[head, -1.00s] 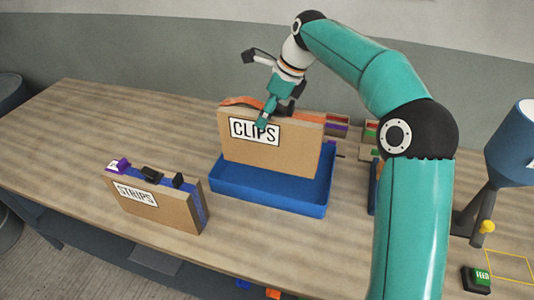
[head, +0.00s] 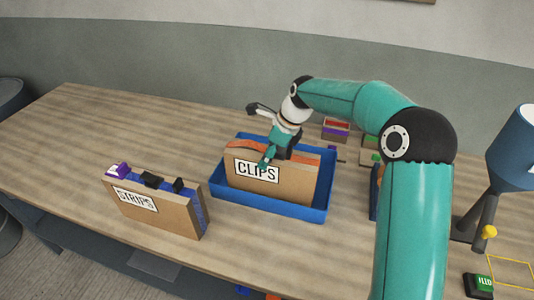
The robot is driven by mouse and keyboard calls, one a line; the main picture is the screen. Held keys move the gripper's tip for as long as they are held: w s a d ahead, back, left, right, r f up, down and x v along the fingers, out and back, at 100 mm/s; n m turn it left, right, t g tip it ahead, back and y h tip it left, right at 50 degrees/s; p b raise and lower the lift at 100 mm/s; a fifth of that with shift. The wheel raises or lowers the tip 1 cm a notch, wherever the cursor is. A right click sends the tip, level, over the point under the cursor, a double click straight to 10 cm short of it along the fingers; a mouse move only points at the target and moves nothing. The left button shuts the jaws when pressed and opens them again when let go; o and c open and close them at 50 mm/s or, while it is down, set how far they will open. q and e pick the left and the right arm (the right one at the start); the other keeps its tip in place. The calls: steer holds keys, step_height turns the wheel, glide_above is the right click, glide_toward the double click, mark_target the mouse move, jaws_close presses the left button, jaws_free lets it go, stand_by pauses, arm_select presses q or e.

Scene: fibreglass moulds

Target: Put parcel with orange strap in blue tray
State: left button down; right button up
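The parcel with the orange strap (head: 285,190) is a brown upright box labelled CLIPS, with the strap along its top. It stands inside the blue tray (head: 310,213), its lower edge hidden behind the tray's front wall, so I cannot tell whether it touches the floor of the tray. My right gripper (head: 268,158) comes down over the parcel's top edge. One finger shows against the front face by the label; the other is hidden behind. It appears shut on the parcel. My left gripper is not in view.
Another brown parcel labelled STRIPS (head: 155,210), with a blue strap, stands left of the tray. Small bins (head: 336,130) stand behind the tray to the right. A blue lamp (head: 510,155) and a green button (head: 479,285) are at the right. The left table is clear.

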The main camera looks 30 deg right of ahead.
steer(key=o, duration=1.8)
steer(key=v, duration=1.2)
